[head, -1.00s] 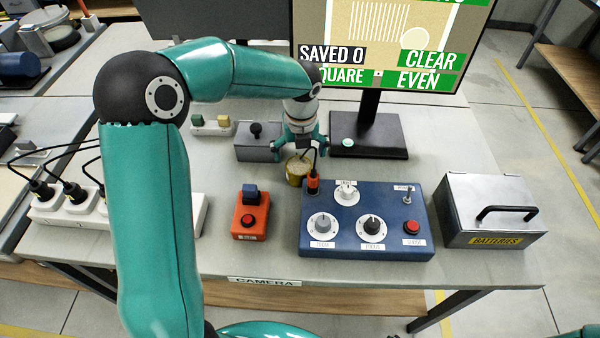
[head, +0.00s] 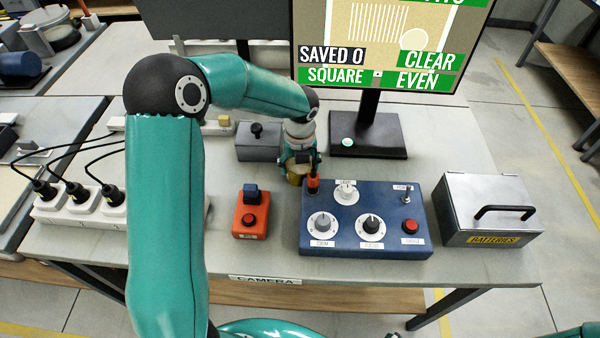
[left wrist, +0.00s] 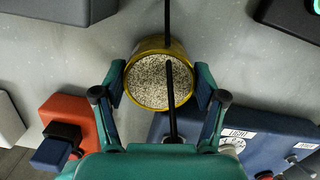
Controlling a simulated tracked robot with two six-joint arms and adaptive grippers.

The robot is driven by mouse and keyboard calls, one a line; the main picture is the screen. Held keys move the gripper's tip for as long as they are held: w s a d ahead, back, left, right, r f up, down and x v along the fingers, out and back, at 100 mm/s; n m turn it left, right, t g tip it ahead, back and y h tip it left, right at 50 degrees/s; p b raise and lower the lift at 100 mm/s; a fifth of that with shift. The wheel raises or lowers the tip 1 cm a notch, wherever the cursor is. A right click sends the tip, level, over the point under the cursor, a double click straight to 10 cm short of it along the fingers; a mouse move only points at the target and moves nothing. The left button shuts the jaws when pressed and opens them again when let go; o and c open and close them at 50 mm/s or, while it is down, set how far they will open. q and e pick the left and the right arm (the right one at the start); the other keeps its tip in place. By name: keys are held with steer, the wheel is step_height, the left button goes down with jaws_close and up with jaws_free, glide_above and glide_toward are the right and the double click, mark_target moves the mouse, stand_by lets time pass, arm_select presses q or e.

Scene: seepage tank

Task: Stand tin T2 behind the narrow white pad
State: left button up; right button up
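A yellow tin (head: 296,174) filled with pale speckled grains stands on the table just behind the blue control box. No T2 mark is readable on it. In the left wrist view the tin (left wrist: 160,80) is between the two fingers of my left gripper (left wrist: 160,86), which lie against its sides. My left gripper (head: 299,163) is low over the tin in the head view and hides part of it. A narrow white strip (head: 115,124) shows left of my arm, which covers part of it; I cannot be sure it is the pad.
A grey box with a knob (head: 258,147) stands left, a monitor base (head: 370,140) behind right. An orange switch box (head: 250,220) and a battery case (head: 455,215) are nearby.

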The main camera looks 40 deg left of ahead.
arm_select(q)
steer(key=c, duration=0.7)
steer(key=shift+r, duration=0.2)
steer(key=shift+c, duration=0.2)
